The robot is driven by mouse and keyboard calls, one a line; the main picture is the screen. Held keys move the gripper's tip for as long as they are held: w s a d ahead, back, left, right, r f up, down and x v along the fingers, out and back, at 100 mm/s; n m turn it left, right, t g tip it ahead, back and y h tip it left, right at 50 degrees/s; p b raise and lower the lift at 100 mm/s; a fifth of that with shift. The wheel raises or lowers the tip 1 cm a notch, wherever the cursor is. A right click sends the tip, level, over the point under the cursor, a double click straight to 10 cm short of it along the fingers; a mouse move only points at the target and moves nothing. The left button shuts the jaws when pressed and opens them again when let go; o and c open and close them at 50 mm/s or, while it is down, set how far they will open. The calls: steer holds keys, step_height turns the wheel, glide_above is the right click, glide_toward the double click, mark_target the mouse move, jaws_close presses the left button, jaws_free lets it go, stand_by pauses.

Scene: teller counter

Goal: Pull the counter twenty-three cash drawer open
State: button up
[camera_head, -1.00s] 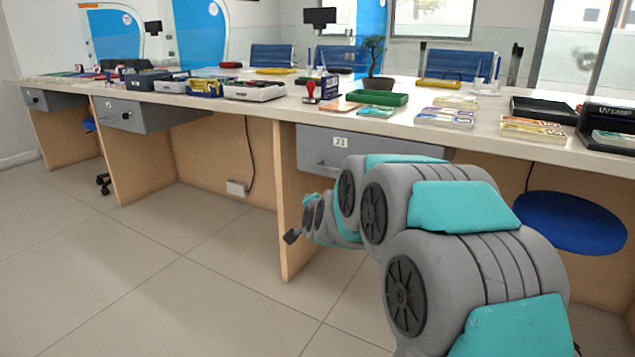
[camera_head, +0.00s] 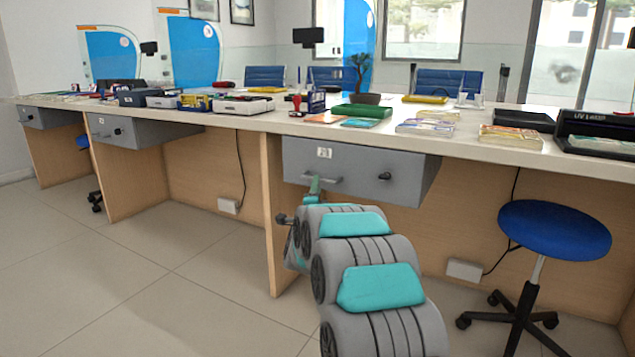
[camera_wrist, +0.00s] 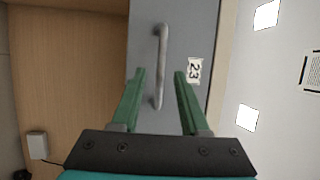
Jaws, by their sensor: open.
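The counter twenty-three cash drawer (camera_head: 350,168) is a grey box under the white counter top, with a small label reading 23, a bar handle and a dark lock knob. It looks closed. In the wrist view the drawer front (camera_wrist: 150,122) shows with its bar handle (camera_wrist: 160,68) and label (camera_wrist: 194,70). My gripper's green fingers (camera_wrist: 158,98) are open and empty, one on each side of the handle's near end in that view. I cannot tell whether they touch it. In the head view my gripper (camera_head: 315,184) is just below the handle, partly hidden by my arm.
A blue stool (camera_head: 554,229) stands at the right under the counter. A wooden panel (camera_head: 270,215) stands left of the drawer. Other grey drawers (camera_head: 140,130) are further left. The counter top (camera_head: 285,122) carries banknote stacks and a green tray (camera_head: 357,111). The floor in front is clear.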

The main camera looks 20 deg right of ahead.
steer(key=shift+x, duration=2.4)
jaws_close()
